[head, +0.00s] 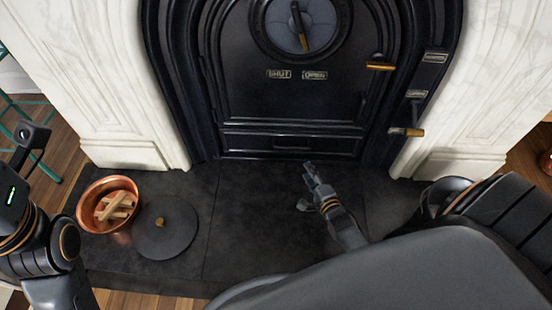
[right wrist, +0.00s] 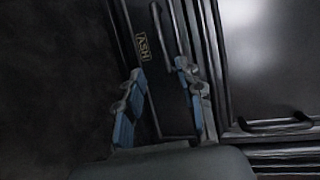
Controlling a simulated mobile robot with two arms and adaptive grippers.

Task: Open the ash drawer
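The ash drawer (head: 250,141) is a wide black panel at the foot of the black fireplace front, and it looks shut in the head view. In the right wrist view its dark front (right wrist: 165,95) carries a small "ASH" label (right wrist: 143,47) and a bar handle (right wrist: 160,28). My right gripper (head: 308,172) is low in front of the drawer, just right of its middle. In the right wrist view its blue-padded fingers (right wrist: 160,70) are apart, with nothing held between them. The handle lies beyond the fingertips. My left arm is at the left edge; its fingers are not visible.
The dark hearth slab (head: 245,215) lies below the drawer. A copper bucket of wood (head: 82,217) and a round dark lid (head: 166,240) stand at left. Brass-handled levers (head: 380,66) (head: 406,132) stick out at right. White marble (head: 125,120) flanks the fireplace.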

